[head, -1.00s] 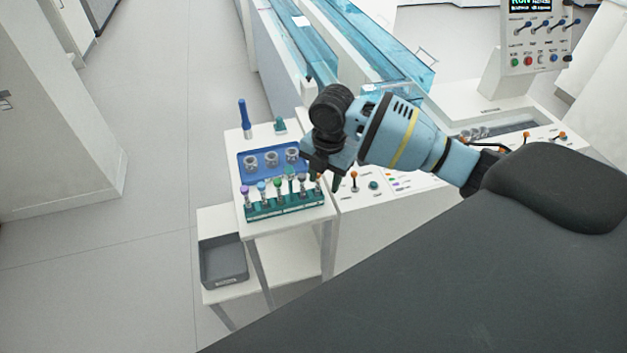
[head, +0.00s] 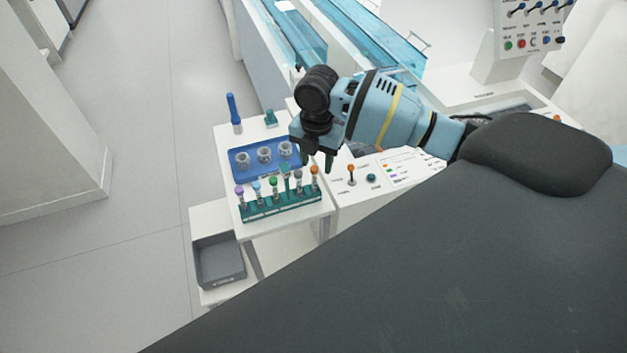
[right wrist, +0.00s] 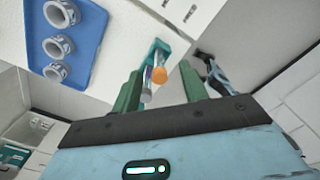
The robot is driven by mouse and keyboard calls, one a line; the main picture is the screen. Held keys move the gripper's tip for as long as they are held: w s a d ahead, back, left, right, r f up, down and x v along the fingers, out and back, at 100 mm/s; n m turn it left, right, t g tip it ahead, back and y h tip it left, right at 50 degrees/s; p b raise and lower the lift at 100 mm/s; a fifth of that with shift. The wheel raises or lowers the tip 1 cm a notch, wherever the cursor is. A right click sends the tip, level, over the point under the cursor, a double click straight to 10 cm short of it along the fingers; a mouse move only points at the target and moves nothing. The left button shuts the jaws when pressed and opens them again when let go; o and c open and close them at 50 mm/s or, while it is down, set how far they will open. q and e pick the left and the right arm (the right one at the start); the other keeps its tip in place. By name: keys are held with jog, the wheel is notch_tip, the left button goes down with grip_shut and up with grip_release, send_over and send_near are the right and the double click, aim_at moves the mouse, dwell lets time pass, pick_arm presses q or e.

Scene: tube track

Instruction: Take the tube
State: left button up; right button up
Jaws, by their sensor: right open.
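Several capped tubes stand upright in a green rack (head: 283,206) at the front of a white side table. Their caps are purple (head: 239,189), light blue (head: 256,187), green (head: 273,182), grey (head: 298,174) and orange (head: 314,170). My right gripper (head: 317,160) is open and empty, just above and behind the rack's right end. In the right wrist view the orange cap (right wrist: 159,75) and a grey cap show between the open green fingers (right wrist: 160,88), with the rack's end beyond. I cannot tell how far apart the fingers and caps are in depth. My left gripper is out of view.
A blue tray (head: 250,172) with three round holders lies behind the rack. A blue upright stick (head: 234,112) stands at the table's back. A grey bin (head: 218,262) sits on a lower shelf. A control panel with an orange-topped lever (head: 351,172) adjoins on the right.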

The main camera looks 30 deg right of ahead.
aim_at(314, 183)
jog(key=shift+s+a+f, duration=0.1)
jog(key=shift+f, duration=0.2)
jog(key=shift+a+f, duration=0.2)
jog(key=shift+f, duration=2)
jog(key=c, duration=0.8)
